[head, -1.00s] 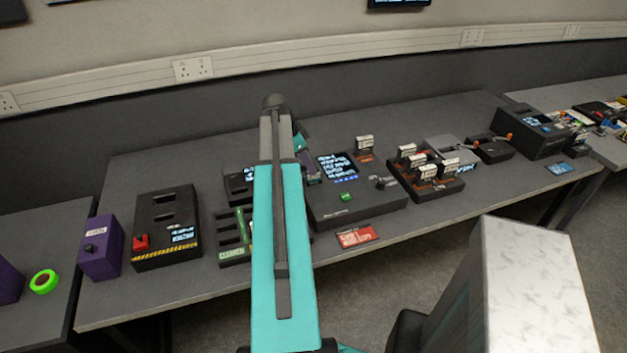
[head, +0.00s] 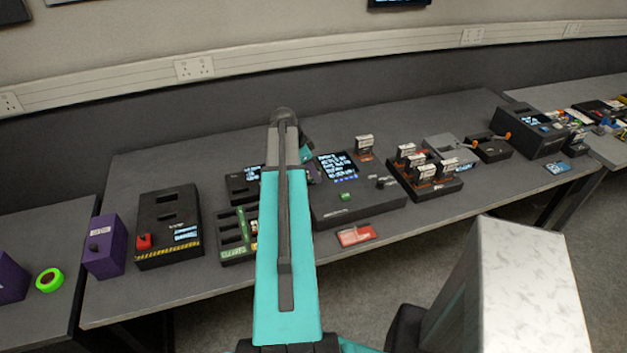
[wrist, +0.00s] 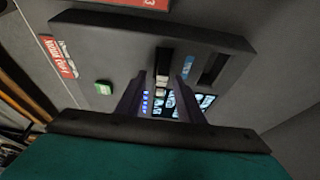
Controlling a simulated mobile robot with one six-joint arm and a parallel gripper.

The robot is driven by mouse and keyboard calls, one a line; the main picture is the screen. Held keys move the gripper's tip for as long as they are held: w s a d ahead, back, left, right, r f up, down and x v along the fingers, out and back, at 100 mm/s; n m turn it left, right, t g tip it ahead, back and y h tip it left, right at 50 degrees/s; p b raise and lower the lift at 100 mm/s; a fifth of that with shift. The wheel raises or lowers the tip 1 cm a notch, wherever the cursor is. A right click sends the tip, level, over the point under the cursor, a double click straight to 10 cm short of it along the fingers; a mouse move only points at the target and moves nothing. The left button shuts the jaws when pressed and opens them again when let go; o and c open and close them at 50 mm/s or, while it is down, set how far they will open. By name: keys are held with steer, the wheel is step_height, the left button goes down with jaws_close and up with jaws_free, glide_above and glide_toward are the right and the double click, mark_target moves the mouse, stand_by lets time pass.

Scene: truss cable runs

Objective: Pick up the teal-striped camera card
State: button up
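My gripper (wrist: 161,82) is open in the wrist view, its two dark fingers apart over a dark console. An upright card-like piece with a pale face (wrist: 162,80) shows between the fingertips, by a slot in the console; contact with it cannot be told. I cannot make out a teal stripe on it for sure. A small teal strip (wrist: 187,66) shows just beside the right fingertip. In the head view my teal arm hides most of the gripper, which is at the left side of the console (head: 360,208).
The console has a lit screen (head: 337,167) and a green button (head: 346,196). A black rack (head: 440,190) with several upright white-topped cards stands to its right. A red card (head: 356,235) lies in front. A slotted black box (head: 168,228) and purple box (head: 104,247) are left.

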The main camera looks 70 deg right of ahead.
jaws_close()
steer(key=shift+r, duration=0.2)
stand_by(0.3)
steer(key=shift+r+b, duration=0.95)
steer(key=shift+r, duration=0.5)
steer(key=s+a+r+b, duration=0.1)
steer(key=s+a+b, duration=0.1)
steer(key=s+a, duration=0.2)
steer(key=s+a+b, duration=0.2)
steer(key=s+a, duration=0.2)
steer(key=s, duration=0.5)
steer(key=shift+s+a+r+b, duration=0.3)
steer(key=shift+r, duration=0.1)
steer(key=shift+w, duration=0.15)
